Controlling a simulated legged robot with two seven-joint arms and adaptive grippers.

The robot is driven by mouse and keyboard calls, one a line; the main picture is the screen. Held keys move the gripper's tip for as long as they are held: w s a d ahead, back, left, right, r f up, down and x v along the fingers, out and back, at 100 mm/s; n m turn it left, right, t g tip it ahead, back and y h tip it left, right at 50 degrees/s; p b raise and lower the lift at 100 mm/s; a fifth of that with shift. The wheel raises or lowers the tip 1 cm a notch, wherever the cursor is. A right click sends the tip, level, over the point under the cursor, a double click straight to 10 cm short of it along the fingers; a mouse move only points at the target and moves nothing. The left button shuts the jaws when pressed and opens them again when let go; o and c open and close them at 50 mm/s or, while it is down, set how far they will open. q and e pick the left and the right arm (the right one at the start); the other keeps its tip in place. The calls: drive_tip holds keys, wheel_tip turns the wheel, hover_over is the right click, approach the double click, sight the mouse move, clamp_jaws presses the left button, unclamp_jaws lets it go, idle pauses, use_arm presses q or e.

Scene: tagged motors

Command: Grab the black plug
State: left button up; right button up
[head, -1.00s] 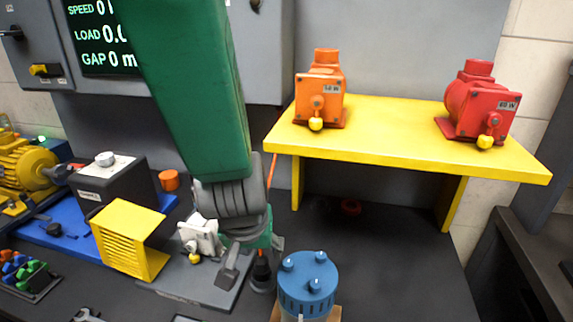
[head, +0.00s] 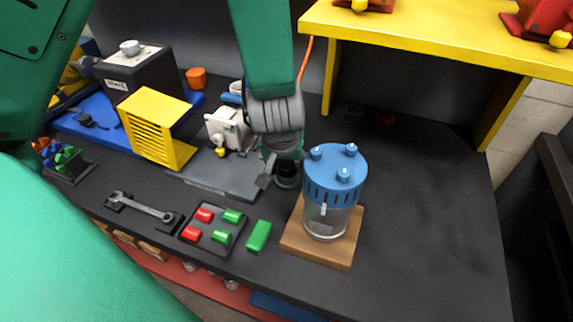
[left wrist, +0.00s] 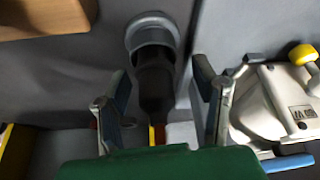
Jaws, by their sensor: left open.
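The black plug (left wrist: 155,85) stands in a round grey holder (left wrist: 152,32) in the left wrist view, with an orange cord at its near end. My left gripper (left wrist: 162,78) is open, with one finger on each side of the plug and visible gaps between. In the head view my left gripper (head: 277,168) hangs at the holder (head: 288,178), and the gripper mostly hides the plug. My right gripper is not in view.
A blue-topped motor (head: 334,180) on a wooden block stands close right of the gripper. A white motor (head: 227,128) is close on its left. A yellow shelf (head: 440,38) rises behind right. A button tray (head: 212,232) and wrench (head: 142,206) lie in front.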

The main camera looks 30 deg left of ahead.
use_arm(q)
drive_tip(key=shift+s+d, duration=0.1)
drive_tip(key=shift+d, duration=0.05)
drive_tip(key=shift+d+r, duration=0.1)
drive_tip(key=shift+d, duration=0.15)
clamp_jaws()
drive_tip(key=shift+a, duration=0.1)
